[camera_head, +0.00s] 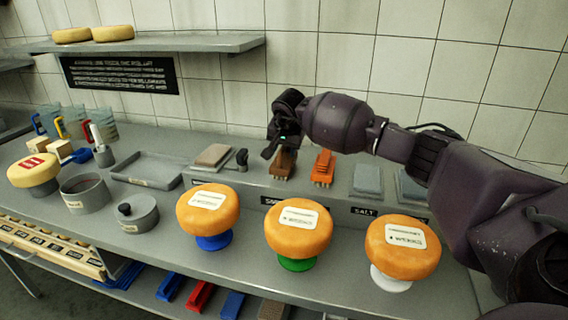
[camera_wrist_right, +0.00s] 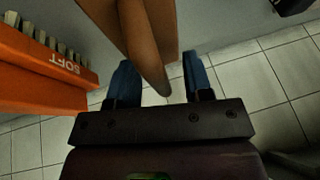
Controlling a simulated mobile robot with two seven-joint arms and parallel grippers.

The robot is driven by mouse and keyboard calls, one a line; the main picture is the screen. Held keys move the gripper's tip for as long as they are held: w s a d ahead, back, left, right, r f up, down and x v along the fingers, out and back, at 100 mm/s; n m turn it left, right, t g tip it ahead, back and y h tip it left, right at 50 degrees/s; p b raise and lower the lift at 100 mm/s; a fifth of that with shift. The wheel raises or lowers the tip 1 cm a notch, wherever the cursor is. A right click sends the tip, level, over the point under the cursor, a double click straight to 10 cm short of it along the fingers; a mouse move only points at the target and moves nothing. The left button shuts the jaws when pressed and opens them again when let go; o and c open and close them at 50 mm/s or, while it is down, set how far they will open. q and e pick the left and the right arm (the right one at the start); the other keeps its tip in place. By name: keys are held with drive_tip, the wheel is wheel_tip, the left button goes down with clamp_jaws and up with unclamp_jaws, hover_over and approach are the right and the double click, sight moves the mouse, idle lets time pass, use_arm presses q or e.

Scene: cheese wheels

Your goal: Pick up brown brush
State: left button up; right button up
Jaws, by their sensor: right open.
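The brown brush (camera_head: 284,165) stands on the raised grey shelf at the back of the counter, bristles down. My right gripper (camera_head: 280,145) is right over it and hides its upper part. In the right wrist view, the brown brush (camera_wrist_right: 150,35) reaches down between the two blue fingers of the open right gripper (camera_wrist_right: 160,77). A gap shows between its handle and the right finger; I cannot tell whether the left finger touches it. My left gripper is not in view.
An orange brush (camera_head: 323,168) stands close to the right of the brown one; its side reads SOFT in the wrist view (camera_wrist_right: 60,65). Grey blocks (camera_head: 368,179) sit further right. Three orange cheese wheels (camera_head: 298,241) on coloured stands fill the counter front. A small dark tool (camera_head: 242,160) stands left.

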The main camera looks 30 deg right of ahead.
clamp_jaws()
drive_tip(key=shift+r, duration=0.15)
wheel_tip(320, 180, up, 20)
idle(0.8)
drive_tip(key=c, duration=0.7)
unclamp_jaws()
clamp_jaws()
